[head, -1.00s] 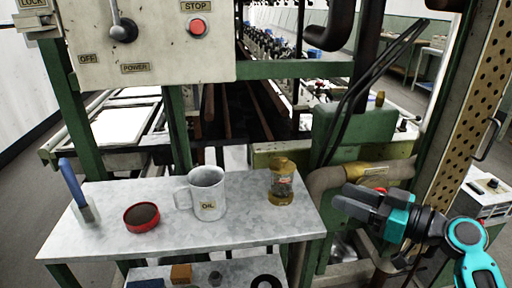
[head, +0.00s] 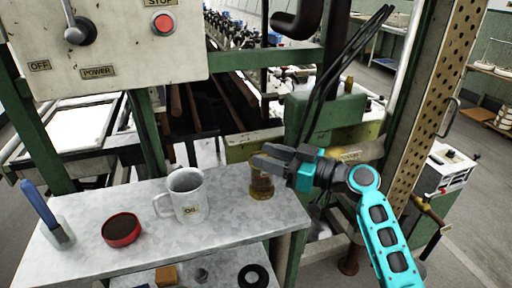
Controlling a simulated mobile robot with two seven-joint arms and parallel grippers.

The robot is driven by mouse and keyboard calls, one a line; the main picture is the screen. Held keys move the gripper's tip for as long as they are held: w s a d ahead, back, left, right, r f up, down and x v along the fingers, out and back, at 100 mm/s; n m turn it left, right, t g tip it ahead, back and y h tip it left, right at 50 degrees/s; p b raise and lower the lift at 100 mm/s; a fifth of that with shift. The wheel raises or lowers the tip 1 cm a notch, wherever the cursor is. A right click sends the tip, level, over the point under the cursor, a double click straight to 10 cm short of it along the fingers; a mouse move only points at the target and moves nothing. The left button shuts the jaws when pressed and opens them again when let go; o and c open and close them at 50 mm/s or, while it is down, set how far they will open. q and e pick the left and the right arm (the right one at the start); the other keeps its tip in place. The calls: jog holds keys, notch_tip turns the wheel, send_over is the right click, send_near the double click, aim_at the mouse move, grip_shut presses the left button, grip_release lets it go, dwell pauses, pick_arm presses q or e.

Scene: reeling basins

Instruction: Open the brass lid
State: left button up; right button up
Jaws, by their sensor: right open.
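A small jar with amber-brown glass and brass-coloured parts (head: 261,187) stands upright at the right end of the grey worktop (head: 235,215). My right gripper (head: 262,156) comes in from the right with its jaws open and empty. A small brass-coloured cap (head: 348,84) also shows on top of the green machine housing (head: 334,112). My left gripper is not in view.
A white enamel mug labelled OIL (head: 187,196), a round red tin (head: 121,230) and a blue-handled brush (head: 45,215) stand on the worktop. A control box (head: 125,55) hangs above its back. The worktop's front is clear.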

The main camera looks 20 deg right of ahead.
jog(key=shift+x, duration=1.7)
grip_shut()
